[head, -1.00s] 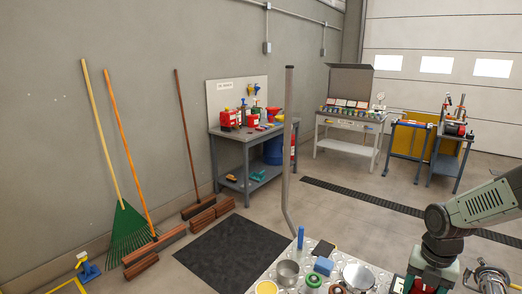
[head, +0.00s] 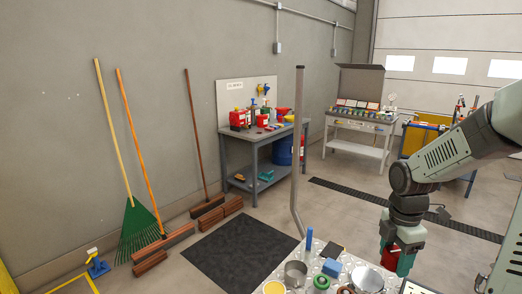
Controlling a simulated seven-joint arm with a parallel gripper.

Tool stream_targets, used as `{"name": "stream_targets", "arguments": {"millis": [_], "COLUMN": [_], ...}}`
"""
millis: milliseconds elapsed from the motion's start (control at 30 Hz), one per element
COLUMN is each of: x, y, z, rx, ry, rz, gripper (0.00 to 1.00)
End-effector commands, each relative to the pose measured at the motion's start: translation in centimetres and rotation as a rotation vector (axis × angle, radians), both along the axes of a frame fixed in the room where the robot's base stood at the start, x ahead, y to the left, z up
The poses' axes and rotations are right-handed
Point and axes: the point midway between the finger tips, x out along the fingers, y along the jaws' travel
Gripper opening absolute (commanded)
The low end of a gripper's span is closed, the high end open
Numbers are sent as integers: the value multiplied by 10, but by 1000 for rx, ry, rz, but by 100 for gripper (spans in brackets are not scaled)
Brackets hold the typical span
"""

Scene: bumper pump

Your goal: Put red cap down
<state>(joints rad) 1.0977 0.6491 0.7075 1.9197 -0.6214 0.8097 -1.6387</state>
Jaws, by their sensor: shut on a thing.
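My gripper (head: 396,264) is at the lower right in the head view, above the right end of a metal-topped surface. It is shut on a red thing, which I take to be the red cap (head: 390,256). The cap shows only in part between the teal fingers, and its lower side is hard to make out. It appears held above the surface, though the exact gap cannot be told.

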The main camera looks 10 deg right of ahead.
Motion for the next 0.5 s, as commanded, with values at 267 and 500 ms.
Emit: {"name": "stream_targets", "arguments": {"millis": [267, 500], "x": [30, 40], "y": [80, 154], "z": [50, 89], "rx": [-19, -18], "ry": [-20, -38], "rz": [-539, -1007], "gripper": [23, 23]}}
